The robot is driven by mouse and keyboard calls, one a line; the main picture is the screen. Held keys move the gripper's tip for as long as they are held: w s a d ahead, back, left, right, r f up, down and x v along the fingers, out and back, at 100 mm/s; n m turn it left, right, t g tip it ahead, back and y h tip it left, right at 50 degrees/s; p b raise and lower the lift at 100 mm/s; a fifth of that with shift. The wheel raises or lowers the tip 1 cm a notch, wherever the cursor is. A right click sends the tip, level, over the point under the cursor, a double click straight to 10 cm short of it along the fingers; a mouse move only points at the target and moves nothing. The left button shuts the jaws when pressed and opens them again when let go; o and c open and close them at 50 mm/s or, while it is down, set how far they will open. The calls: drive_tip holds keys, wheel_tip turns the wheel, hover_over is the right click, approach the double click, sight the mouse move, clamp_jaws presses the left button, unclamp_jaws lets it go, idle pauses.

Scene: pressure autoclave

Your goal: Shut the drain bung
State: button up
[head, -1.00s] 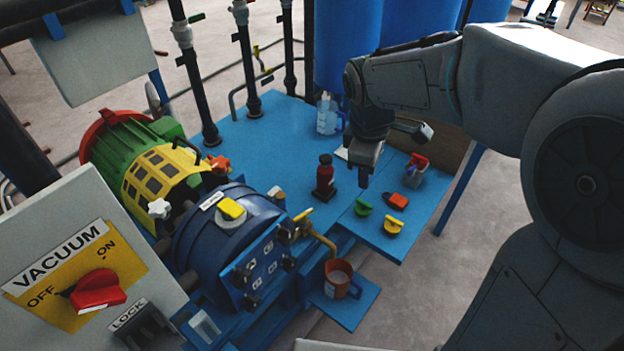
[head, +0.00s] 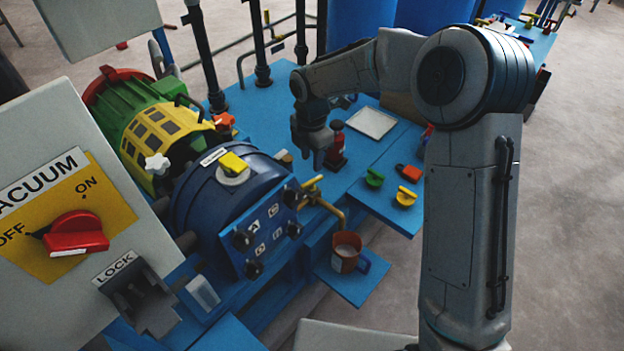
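A brass drain pipe (head: 328,208) with a yellow lever (head: 312,182) comes out at the right of the blue autoclave vessel (head: 222,196). Its end hangs above a red-brown mug (head: 345,253) on a low blue shelf. No part is plainly marked as the drain bung, and I cannot tell which piece it is. My gripper (head: 312,160) points down above the blue bench, behind the pipe and just left of a dark red bottle-like item (head: 336,146). Its fingers look apart, with nothing seen between them.
Green (head: 374,178), red (head: 410,173) and yellow (head: 404,197) small pieces lie on the bench's right part. A white tray (head: 372,123) lies behind. The vacuum panel (head: 70,215) stands at left. Upright dark pipes line the back. Floor at right is clear.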

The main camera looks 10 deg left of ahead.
sight(312, 182)
wheel_tip(312, 182, down, 8)
drive_tip(key=shift+f+b, duration=0.25)
drive_tip(key=shift+b, duration=0.1)
clamp_jaws()
